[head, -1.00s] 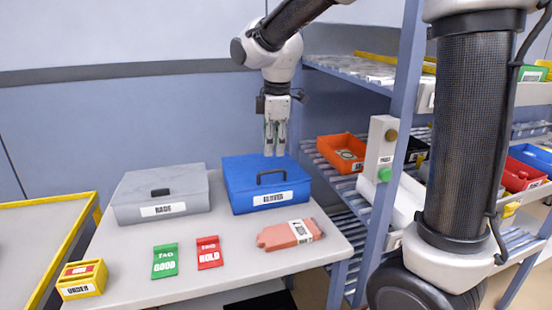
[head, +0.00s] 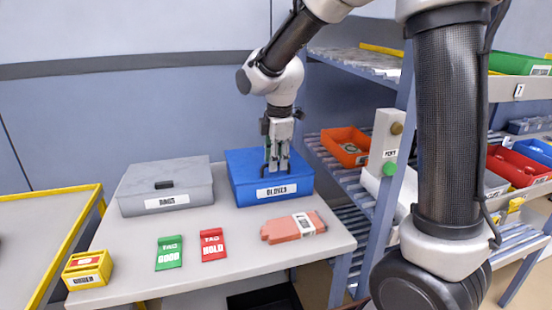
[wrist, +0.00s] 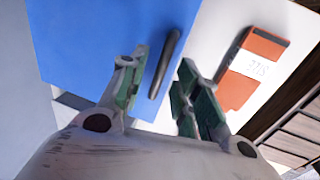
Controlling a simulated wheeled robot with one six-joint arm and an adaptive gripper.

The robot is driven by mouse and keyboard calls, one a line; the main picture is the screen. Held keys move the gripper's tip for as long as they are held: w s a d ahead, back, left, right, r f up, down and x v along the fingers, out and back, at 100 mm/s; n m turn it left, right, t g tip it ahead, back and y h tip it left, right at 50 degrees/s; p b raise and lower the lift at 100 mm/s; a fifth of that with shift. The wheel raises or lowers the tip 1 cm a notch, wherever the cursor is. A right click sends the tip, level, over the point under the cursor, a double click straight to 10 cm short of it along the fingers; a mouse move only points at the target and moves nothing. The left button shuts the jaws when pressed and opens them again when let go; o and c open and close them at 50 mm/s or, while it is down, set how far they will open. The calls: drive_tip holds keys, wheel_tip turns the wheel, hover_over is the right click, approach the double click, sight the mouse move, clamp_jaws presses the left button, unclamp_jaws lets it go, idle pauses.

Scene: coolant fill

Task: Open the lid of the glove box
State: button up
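The blue glove box (head: 240,168) stands shut on the table, with a "GLOVES" label on its front. Its dark bar handle (wrist: 165,62) shows on the lid in the wrist view; in the head view my gripper mostly hides it. My gripper (head: 277,168) points down at the lid beside the handle. In the wrist view the two fingers of my gripper (wrist: 155,92) are apart, with the handle between them in the picture. I cannot tell whether a finger touches the handle.
A grey box (head: 135,190) labelled "RAGS" stands left of the glove box. A pink-red packet (head: 285,229), a green tag (head: 169,252) and a red tag (head: 213,245) lie in front. A shelf rack with an orange bin (head: 345,146) is close on the right.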

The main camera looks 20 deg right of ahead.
clamp_jaws()
